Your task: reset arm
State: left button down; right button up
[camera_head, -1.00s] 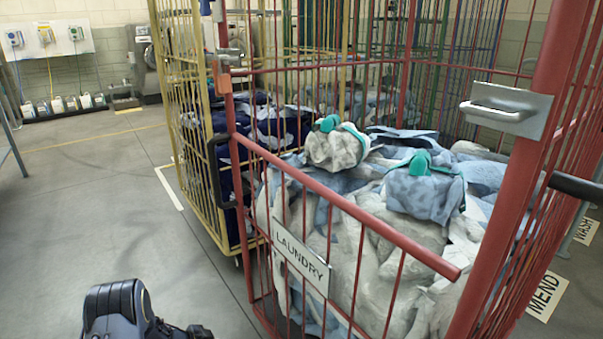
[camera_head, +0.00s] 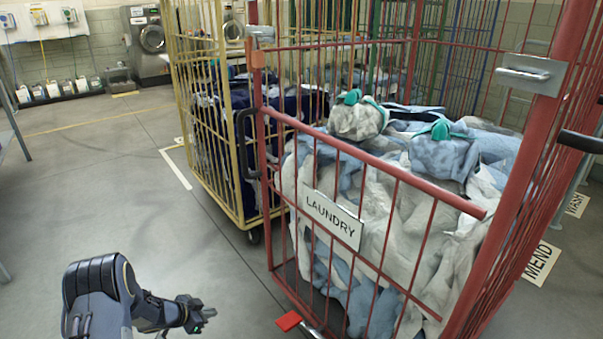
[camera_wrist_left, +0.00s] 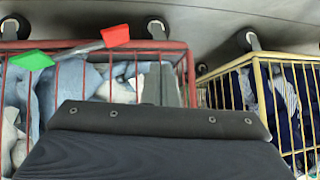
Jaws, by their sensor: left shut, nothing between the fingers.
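My left gripper (camera_head: 205,312) shows low in the head view, at the end of my dark arm, above the grey floor. It is shut and empty, left of the red laundry cage (camera_head: 425,187) and apart from it. In the left wrist view, a dark wrist part fills the lower middle, with the red cage (camera_wrist_left: 185,72) beyond it. Two tied bags with teal knots, one pale (camera_head: 357,121) and one blue (camera_head: 440,158), rest on the laundry heap in the cage. My right gripper is not in view.
A yellow cage (camera_head: 240,170) with dark blue laundry (camera_head: 215,130) stands behind and left of the red cage. A red pedal (camera_head: 289,320) juts from the red cage's base; a green pedal (camera_wrist_left: 32,60) also shows in the wrist view. The floor (camera_head: 110,200) at left is clear.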

pick_arm(q)
jog(key=w+a+r+n+t+y, duration=0.1)
jog(key=a+r+n+t+y, duration=0.2)
jog(key=r, duration=0.6)
jog(key=a+r+n+y, duration=0.2)
jog(key=a+r, duration=0.3)
jog(key=r, duration=0.4)
jog(key=s+r+n+y, duration=0.2)
jog(key=s+r+n, duration=0.2)
jog(key=s+r, duration=0.6)
jog(key=s+d+r+n+g+h, duration=0.1)
jog(key=s+d+h, duration=0.1)
jog(key=s+d, duration=0.5)
jog(key=s+d+r+n+g+h, duration=0.1)
jog(key=s+d+g, duration=0.15)
jog(key=s, duration=0.95)
jog(key=s+d+r+g+h, duration=0.1)
jog(key=s+d+r+h, duration=0.1)
jog(key=s+d, duration=0.55)
notch_tip(320, 180, up, 31)
jog(key=s+a+p, duration=0.1)
jog(key=p, duration=3)
jog(key=shift+s+a, duration=0.25)
jog(key=shift+a, duration=0.05)
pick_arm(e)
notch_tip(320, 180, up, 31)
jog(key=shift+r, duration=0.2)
